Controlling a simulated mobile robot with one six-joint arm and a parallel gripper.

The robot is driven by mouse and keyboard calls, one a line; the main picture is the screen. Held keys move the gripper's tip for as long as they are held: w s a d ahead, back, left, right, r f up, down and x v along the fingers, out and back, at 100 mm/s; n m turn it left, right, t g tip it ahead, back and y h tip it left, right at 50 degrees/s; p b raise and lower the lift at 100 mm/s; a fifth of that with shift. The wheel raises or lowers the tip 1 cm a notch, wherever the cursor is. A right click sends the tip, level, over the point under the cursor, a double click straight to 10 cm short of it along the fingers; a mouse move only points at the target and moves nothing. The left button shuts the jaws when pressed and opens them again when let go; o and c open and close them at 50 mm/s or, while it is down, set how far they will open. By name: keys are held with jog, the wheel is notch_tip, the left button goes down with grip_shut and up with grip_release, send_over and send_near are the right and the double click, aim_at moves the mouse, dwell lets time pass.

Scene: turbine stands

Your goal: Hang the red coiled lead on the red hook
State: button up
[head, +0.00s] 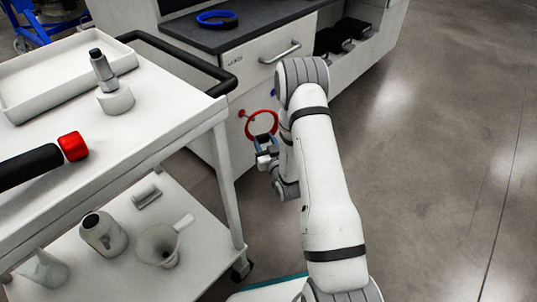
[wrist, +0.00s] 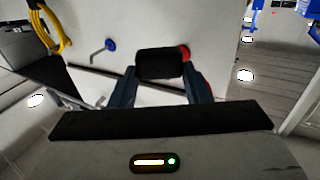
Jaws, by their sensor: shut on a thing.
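The red coiled lead (head: 262,123) is an upright ring in front of the white cabinet side, held at its lower edge by my gripper (head: 266,160). The red hook (head: 241,113) shows as a small red knob on that panel, just left of the ring; the gap between them in depth is unclear. In the wrist view my gripper's fingers (wrist: 160,88) are shut around a black block, apparently part of the lead. A red piece of the lead (wrist: 209,88) shows by the right finger. A red spot beyond the block (wrist: 185,52) looks like the hook, mostly hidden.
A blue hook (wrist: 110,44) and a hanging yellow coil (wrist: 52,32) are on the panel in the wrist view. A blue coil (head: 216,19) lies on the dark counter. A white cart (head: 150,130) with a black handle stands left, close to my gripper. Open floor lies right.

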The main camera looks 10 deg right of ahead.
jog(key=w+f+n+g+y+b, duration=0.1)
jog(key=w+f+n+g+y, duration=0.2)
jog(key=w+f+n+y, duration=0.2)
jog(key=shift+w+a+f+y, duration=0.45)
jog(key=shift+f+y, duration=0.5)
jog(key=shift+y, duration=0.65)
jog(key=shift+w+f+b, duration=0.1)
jog(key=shift+f+b, duration=0.05)
jog(key=shift+b, duration=0.25)
jog(key=shift+w+a+b, duration=0.3)
jog(key=shift+w+b, duration=0.15)
jog(key=shift+b, duration=0.05)
dwell(0.3)
jog(key=o, duration=1.6)
jog(key=shift+o, duration=0.2)
